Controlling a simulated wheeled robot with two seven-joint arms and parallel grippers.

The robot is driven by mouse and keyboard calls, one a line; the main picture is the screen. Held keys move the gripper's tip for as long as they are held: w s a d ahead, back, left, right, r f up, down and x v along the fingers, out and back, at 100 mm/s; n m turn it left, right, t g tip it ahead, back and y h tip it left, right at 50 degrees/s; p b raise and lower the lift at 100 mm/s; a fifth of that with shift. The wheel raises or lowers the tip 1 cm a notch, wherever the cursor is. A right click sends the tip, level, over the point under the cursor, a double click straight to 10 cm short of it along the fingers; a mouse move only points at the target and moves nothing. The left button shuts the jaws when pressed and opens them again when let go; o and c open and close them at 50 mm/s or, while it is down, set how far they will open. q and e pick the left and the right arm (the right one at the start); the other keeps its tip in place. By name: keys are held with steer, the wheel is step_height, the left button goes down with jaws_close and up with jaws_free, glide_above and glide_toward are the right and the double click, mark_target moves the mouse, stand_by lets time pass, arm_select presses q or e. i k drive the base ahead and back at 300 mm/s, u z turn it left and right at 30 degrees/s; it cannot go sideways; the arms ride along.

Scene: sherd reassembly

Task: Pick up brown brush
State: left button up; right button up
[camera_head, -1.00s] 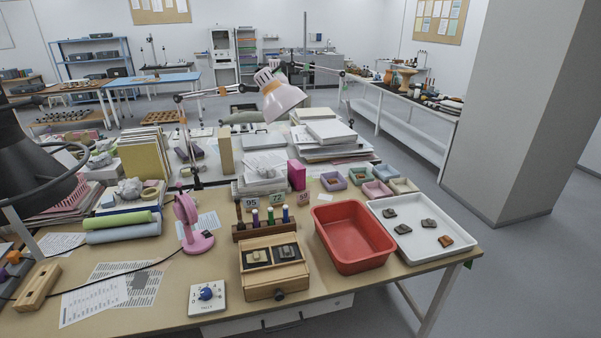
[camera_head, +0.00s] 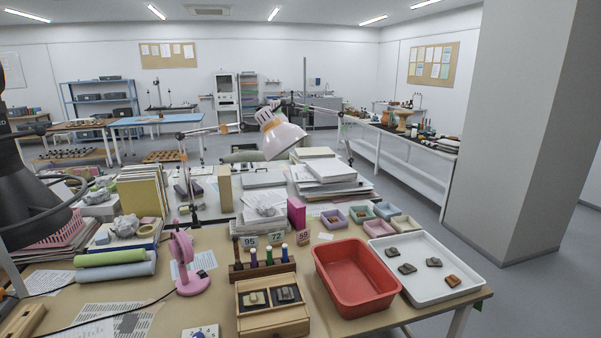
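A wooden rack (camera_head: 262,272) stands on the near table, behind a small wooden box (camera_head: 272,306). Several upright handles stand in the rack. The leftmost, a dark brown handle (camera_head: 237,250), looks like the brown brush; its lower end is hidden in the rack. To its right stand handles with green (camera_head: 253,257), blue (camera_head: 269,256) and purple (camera_head: 284,252) parts. Neither of my grippers is in view.
A red tray (camera_head: 318,270) and a white tray (camera_head: 468,275) with several sherds lie right of the rack. Number cards (camera_head: 275,237) stand behind the rack. A white lamp (camera_head: 283,139) hangs over the table's back.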

mark_target(238, 265)
steer(key=z, duration=2.05)
steer(key=i, duration=1.8)
steer(key=u, duration=2.5)
